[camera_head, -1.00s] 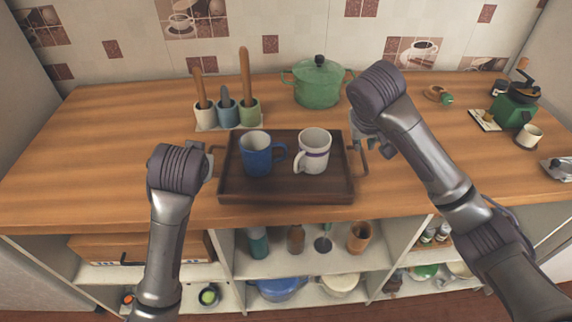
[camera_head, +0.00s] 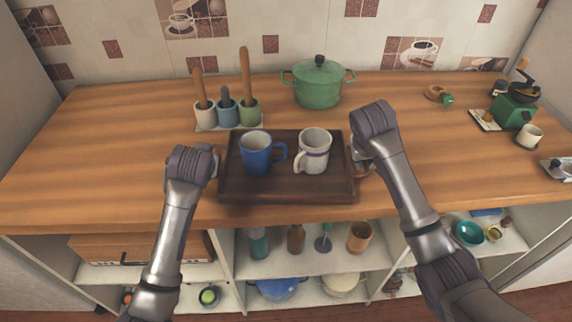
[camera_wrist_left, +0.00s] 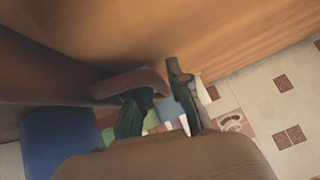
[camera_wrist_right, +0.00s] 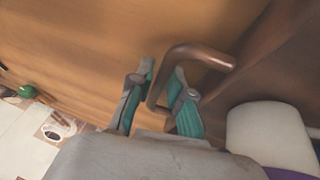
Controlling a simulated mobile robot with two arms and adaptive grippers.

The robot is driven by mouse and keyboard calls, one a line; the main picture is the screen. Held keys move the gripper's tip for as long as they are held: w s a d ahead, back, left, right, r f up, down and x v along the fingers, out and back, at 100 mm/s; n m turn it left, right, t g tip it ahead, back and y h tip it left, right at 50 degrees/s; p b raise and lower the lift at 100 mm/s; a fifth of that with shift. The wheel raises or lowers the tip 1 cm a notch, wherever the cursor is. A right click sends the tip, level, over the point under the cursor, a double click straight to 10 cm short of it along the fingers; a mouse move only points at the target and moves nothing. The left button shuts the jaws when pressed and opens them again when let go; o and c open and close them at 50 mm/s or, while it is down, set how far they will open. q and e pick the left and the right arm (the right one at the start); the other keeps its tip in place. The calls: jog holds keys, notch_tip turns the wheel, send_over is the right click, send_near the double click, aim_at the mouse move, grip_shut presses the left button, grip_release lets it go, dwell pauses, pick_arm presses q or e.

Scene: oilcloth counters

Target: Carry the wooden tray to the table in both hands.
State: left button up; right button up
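The dark wooden tray (camera_head: 285,194) lies on the counter with a blue mug (camera_head: 255,153) and a white mug with a purple band (camera_head: 313,152) upright on it. My left gripper (camera_head: 215,160) is at the tray's left end. In the left wrist view its fingers (camera_wrist_left: 160,98) are apart, with the brown left handle (camera_wrist_left: 125,83) reaching in at the gap. My right gripper (camera_head: 360,160) is at the right end. In the right wrist view its fingers (camera_wrist_right: 162,92) stand apart on either side of the bent right handle (camera_wrist_right: 195,52). Contact is unclear at both handles.
Behind the tray stand a utensil holder (camera_head: 228,126) with three cups and a green pot (camera_head: 317,82). A green grinder (camera_head: 515,108) and small cup (camera_head: 529,134) are at the right. The counter (camera_head: 110,150) is clear at the left. Open shelves are below.

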pick_arm(q)
grip_shut()
pick_arm(e)
grip_shut()
pick_arm(q)
jog(key=shift+w+r, duration=0.1)
jog(key=shift+r, duration=0.1)
pick_arm(e)
jog(key=shift+w+r, duration=0.1)
jog(key=shift+r, duration=0.15)
